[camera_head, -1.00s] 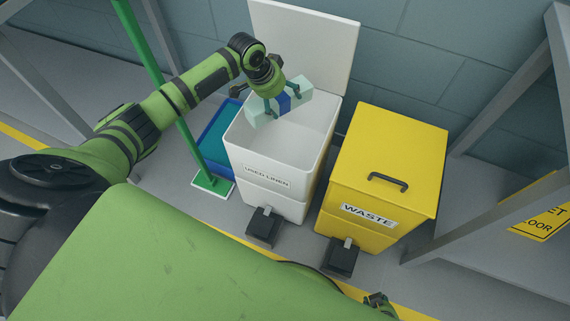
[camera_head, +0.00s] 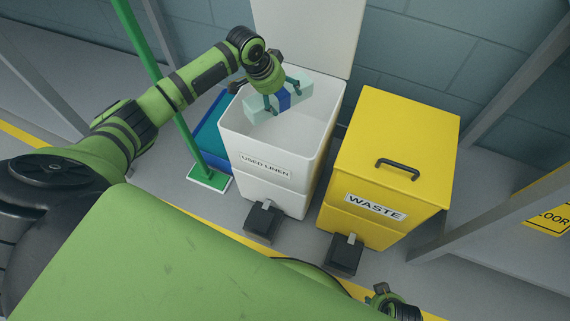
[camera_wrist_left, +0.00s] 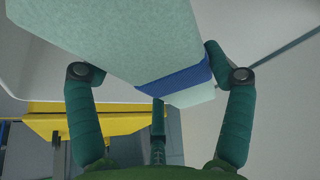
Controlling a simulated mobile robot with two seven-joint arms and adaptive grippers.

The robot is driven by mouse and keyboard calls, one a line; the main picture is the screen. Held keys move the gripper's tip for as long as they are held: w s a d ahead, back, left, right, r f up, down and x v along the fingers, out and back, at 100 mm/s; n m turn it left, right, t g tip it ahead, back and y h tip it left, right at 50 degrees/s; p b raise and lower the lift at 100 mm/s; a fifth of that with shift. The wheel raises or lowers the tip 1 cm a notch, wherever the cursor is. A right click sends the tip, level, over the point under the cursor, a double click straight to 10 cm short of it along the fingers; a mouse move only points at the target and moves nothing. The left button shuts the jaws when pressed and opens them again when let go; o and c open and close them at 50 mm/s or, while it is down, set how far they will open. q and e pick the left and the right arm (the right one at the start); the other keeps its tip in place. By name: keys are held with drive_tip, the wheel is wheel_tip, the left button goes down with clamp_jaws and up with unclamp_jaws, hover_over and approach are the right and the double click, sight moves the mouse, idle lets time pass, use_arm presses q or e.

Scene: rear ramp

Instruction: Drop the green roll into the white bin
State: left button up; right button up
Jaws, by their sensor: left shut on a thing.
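The green roll (camera_head: 265,104), pale green with a blue band, is held tilted over the open mouth of the white bin (camera_head: 243,143), labelled USED LINEN. My left gripper (camera_head: 283,95) is shut on the roll near its blue band. In the left wrist view the roll (camera_wrist_left: 130,35) lies between the dark green fingers of my left gripper (camera_wrist_left: 160,88) and fills the upper middle. The bin's lid (camera_head: 308,40) stands open behind it. Part of my right arm's end (camera_head: 395,302) shows at the bottom right; its jaws cannot be made out.
A closed yellow WASTE bin (camera_head: 395,150) with a black handle stands to the right of the white bin. A blue-green container (camera_head: 210,140) and a green post (camera_head: 155,75) stand to its left. Black pedals (camera_head: 262,220) are in front. Grey frame beams flank the area.

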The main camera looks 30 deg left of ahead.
use_arm(q)
drive_tip(key=shift+r, duration=0.1)
drive_tip(key=o, duration=1.2)
drive_tip(key=shift+o, duration=0.2)
drive_tip(key=v, duration=1.2)
